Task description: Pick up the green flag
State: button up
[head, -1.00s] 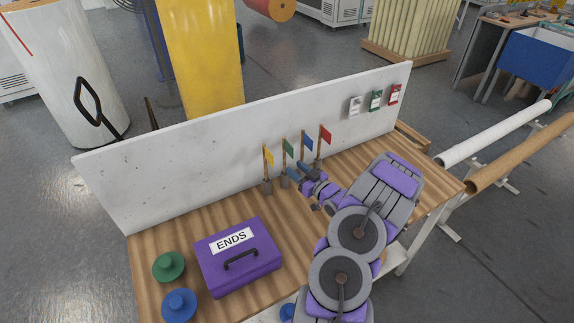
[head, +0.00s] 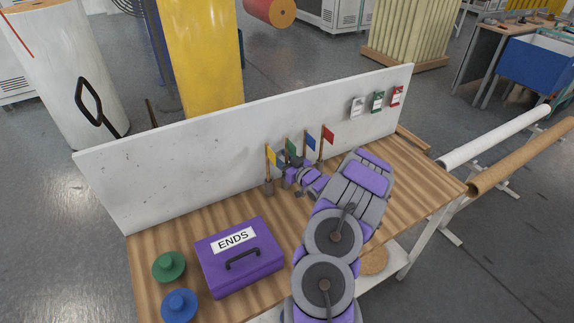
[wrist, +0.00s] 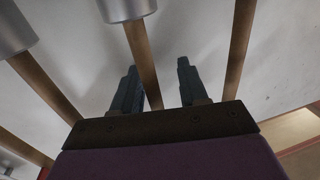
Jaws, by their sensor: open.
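The green flag (head: 291,147) stands upright on a wooden stick in a row of flags along the white panel. The yellow flag (head: 271,155) is left of it, the blue flag (head: 310,142) and the red flag (head: 327,135) right of it. My gripper (head: 284,160) is at the green flag's stick, partly covering it. In the wrist view my gripper (wrist: 157,80) is open, with one wooden stick (wrist: 142,52) showing between its two fingers. From its place in the row it appears to be the green flag's. Its cloth is hidden there; contact cannot be told.
Neighbouring sticks (wrist: 238,50) stand close on both sides. The white panel (head: 190,150) rises right behind the flags. A purple ENDS box (head: 260,272), a green knobbed disc (head: 168,267) and a blue one (head: 179,304) sit on the wooden table (head: 150,243) at left.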

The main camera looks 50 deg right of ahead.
jog(key=shift+d+f, duration=0.2)
jog(key=shift+d, duration=0.25)
jog(key=c, duration=0.7)
jog(key=shift+a+r, duration=0.1)
jog(key=shift+a, duration=0.15)
grip_shut()
